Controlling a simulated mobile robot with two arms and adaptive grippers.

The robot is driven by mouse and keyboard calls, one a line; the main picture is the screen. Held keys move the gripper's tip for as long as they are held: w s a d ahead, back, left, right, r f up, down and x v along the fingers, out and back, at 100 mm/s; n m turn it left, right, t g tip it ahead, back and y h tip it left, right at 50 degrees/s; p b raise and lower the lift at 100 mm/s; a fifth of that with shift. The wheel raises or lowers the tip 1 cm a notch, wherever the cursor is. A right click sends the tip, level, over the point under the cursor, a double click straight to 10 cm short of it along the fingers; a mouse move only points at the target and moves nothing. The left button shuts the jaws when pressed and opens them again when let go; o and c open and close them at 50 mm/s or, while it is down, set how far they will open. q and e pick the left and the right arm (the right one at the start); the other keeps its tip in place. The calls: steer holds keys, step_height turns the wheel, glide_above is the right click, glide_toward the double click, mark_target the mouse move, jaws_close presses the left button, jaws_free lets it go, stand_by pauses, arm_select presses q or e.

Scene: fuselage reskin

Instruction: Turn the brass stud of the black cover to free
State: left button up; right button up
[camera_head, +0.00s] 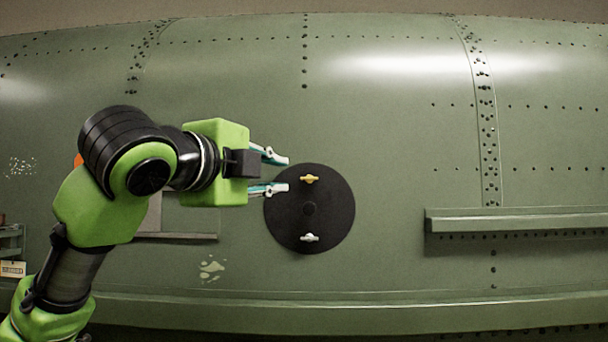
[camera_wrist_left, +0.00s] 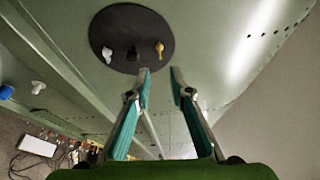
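The round black cover (camera_head: 335,215) sits on the green fuselage skin in the middle of the head view. Its brass stud (camera_head: 310,179) is near the top, with the wing lying about level. A silver stud (camera_head: 310,238) is near the bottom and a dark knob (camera_head: 309,209) is at the centre. My left gripper (camera_head: 280,175) is open and empty, with its tips at the cover's upper left edge, left of the brass stud. In the left wrist view, the cover (camera_wrist_left: 118,22) and brass stud (camera_wrist_left: 159,49) are beyond the open fingers (camera_wrist_left: 160,75). My right gripper is not seen.
A green ledge (camera_head: 515,219) juts from the skin at right. A shelf-like strip (camera_head: 175,237) is below my left arm. A white knob (camera_wrist_left: 38,87) and a blue one (camera_wrist_left: 6,92) show in the wrist view. The skin right of the cover is clear.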

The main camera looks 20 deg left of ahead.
mark_target(307, 179)
arm_select(q)
steer(key=w+p, duration=0.1)
steer(key=w, duration=0.2)
steer(key=w+d+p, duration=0.1)
steer(key=w+p, duration=0.1)
steer(key=w, duration=0.2)
steer(key=w+p, duration=0.2)
steer(key=w, duration=0.2)
steer(key=shift+d+r, duration=0.1)
steer(key=shift+d, duration=0.05)
steer(key=shift+w, duration=0.4)
steer(key=shift+c, duration=0.3)
jaws_close()
